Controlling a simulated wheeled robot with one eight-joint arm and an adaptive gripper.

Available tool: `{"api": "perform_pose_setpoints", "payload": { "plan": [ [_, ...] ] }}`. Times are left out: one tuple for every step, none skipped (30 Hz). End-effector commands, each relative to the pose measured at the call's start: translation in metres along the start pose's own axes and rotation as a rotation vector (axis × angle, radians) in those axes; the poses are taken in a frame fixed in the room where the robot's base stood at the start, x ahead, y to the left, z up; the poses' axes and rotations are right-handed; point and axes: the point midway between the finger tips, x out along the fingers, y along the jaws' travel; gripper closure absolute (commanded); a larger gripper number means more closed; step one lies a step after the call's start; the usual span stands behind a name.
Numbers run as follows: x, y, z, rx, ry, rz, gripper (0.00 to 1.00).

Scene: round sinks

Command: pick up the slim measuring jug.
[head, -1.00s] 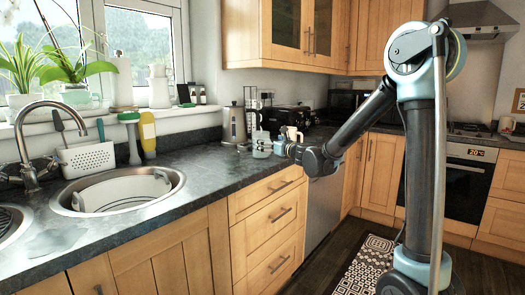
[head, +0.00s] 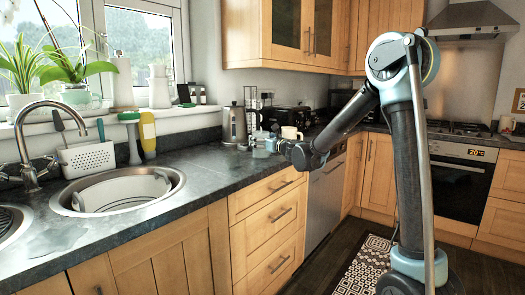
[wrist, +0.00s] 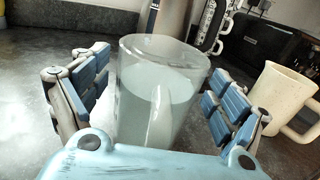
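The slim measuring jug (wrist: 158,100) is a clear, upright vessel with a round rim, on the dark worktop. In the wrist view it stands between the two fingers of my gripper (wrist: 158,98). The fingers are spread with blue pads on either side, and a gap shows at least on the left. The jug's lower part is hidden behind the gripper's pale blue body. In the head view my gripper (head: 268,144) reaches over the worktop's front edge, and the jug there is small and partly hidden by it.
A cream mug (wrist: 284,100) stands close to the right finger, and it also shows in the head view (head: 291,133). A metal kettle (head: 234,125) stands behind the jug. A dark rack with mugs (wrist: 213,25) is farther back. The worktop (head: 215,165) to the left is clear.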

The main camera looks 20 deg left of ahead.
Motion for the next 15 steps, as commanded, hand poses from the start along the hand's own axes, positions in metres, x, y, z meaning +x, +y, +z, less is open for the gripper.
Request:
{"api": "perform_pose_setpoints", "payload": {
  "plan": [
    [-0.0001,-0.0001,0.0000,0.000,0.000,0.000,0.32],
    [-0.0001,-0.0001,0.0000,0.000,0.000,0.000,0.39],
    [-0.0001,-0.0001,0.0000,0.000,0.000,0.000,0.48],
    [-0.0001,-0.0002,0.0000,0.000,0.000,0.000,0.55],
    [-0.0001,-0.0002,0.0000,0.000,0.000,0.000,0.61],
    [-0.0002,-0.0002,0.0000,0.000,0.000,0.000,0.71],
    [-0.0002,-0.0002,0.0000,0.000,0.000,0.000,0.74],
    [-0.0003,-0.0002,0.0003,0.000,0.000,0.000,0.74],
    [-0.0003,-0.0002,0.0003,0.000,0.000,0.000,0.74],
    [-0.0003,-0.0002,0.0003,0.000,0.000,0.000,0.74],
    [-0.0003,-0.0002,0.0003,0.000,0.000,0.000,0.74],
    [-0.0003,-0.0002,0.0003,0.000,0.000,0.000,0.74],
    [-0.0003,-0.0002,0.0003,0.000,0.000,0.000,0.74],
    [-0.0003,-0.0003,0.0003,0.000,0.000,0.000,0.74],
    [-0.0003,-0.0003,0.0004,0.000,0.000,0.000,0.74]
  ]
}}
